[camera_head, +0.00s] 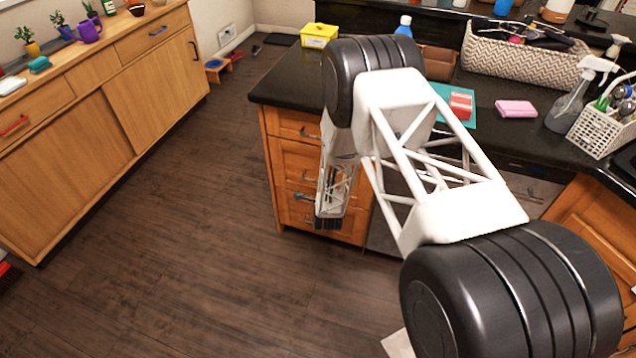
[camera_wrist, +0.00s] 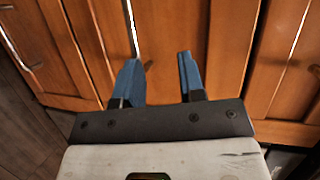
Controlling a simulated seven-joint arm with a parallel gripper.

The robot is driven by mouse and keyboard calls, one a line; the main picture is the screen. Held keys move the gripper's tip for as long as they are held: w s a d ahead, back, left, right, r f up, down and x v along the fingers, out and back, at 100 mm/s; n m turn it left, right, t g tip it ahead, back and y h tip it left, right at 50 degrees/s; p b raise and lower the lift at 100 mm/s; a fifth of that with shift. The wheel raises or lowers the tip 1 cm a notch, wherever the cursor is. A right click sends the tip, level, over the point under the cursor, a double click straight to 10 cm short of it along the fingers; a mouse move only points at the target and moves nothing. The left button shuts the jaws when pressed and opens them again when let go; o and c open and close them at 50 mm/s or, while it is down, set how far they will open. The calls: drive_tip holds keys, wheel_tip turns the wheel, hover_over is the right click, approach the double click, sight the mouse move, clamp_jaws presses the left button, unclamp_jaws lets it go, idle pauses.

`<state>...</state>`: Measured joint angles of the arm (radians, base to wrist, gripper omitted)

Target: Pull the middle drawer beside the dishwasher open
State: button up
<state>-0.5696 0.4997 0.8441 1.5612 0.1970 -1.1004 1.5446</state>
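The wooden drawer stack stands at the left end of the dark counter, with the middle drawer (camera_head: 291,162) between an upper and a lower one. My gripper (camera_wrist: 157,78) is open, its two blue fingers apart and pointing at the drawer fronts. In the wrist view the fronts appear turned sideways.
A wooden sideboard (camera_head: 66,135) runs along the left. The dark wood floor (camera_head: 190,240) between it and the drawers is clear. On the counter (camera_head: 283,88) are a yellow box (camera_head: 319,36), a woven basket (camera_head: 515,60), a pink sponge (camera_head: 516,108) and a spray bottle (camera_head: 569,105).

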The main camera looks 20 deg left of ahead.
drive_tip(key=shift+s+a+f+m+t+y, duration=0.1)
drive_tip(key=shift+s+a+f, duration=0.15)
drive_tip(key=shift+f, duration=0.3)
drive_tip(key=shift+s+a+f+m+t+y, duration=0.15)
drive_tip(key=shift+s+f, duration=0.1)
drive_tip(key=shift+f, duration=0.35)
drive_tip(key=shift+s+a+f+m+t+y, duration=0.1)
drive_tip(key=shift+s+a+f, duration=0.15)
drive_tip(key=shift+f, duration=0.3)
drive_tip(key=shift+w, duration=0.1)
drive_tip(key=shift+x, duration=3.8)
drive_tip(key=shift+f, duration=0.1)
clamp_jaws()
